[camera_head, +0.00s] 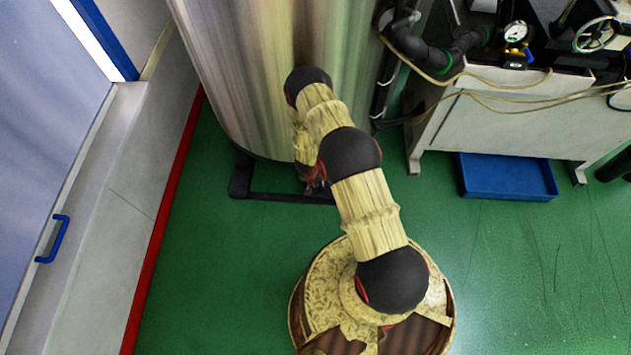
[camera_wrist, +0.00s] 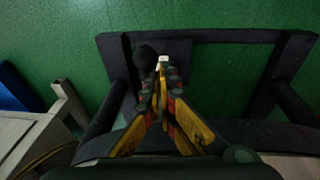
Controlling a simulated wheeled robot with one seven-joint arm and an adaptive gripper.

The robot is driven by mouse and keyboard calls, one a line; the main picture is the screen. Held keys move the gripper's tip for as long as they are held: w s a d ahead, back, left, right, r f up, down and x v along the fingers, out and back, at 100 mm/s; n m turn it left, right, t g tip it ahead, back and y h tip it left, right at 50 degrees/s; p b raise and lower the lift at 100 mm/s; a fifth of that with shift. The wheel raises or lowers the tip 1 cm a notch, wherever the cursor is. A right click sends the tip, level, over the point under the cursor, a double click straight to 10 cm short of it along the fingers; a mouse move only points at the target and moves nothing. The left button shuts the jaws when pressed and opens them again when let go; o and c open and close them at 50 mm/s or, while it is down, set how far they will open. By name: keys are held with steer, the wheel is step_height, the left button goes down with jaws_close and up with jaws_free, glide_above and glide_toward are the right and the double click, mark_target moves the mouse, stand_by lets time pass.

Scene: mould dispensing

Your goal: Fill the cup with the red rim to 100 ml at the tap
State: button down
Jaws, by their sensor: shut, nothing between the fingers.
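My gripper (camera_wrist: 163,80) is shut and empty in the wrist view, with its yellow, black and red fingers close together. It points down over the dark frame and the green floor. In the head view my gripper (camera_head: 314,184) is mostly hidden behind my arm, close to the front of the large metal tank (camera_head: 235,70). A small pale piece and a dark round shape show at the fingertips in the wrist view; I cannot tell whether they belong to a tap. No cup with a red rim shows in either view, and I cannot make out the tap.
The tank stands on a black frame (camera_head: 283,196), also seen in the wrist view (camera_wrist: 235,37). At right are a grey cabinet (camera_head: 500,125) with pipes and a gauge (camera_head: 516,31), and a blue tray (camera_head: 506,176).

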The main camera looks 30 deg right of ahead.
steer(key=s+a+r+p, duration=0.2)
steer(key=s+a+r, duration=0.1)
steer(key=r, duration=0.4)
steer(key=shift+s+r, duration=0.25)
stand_by(0.6)
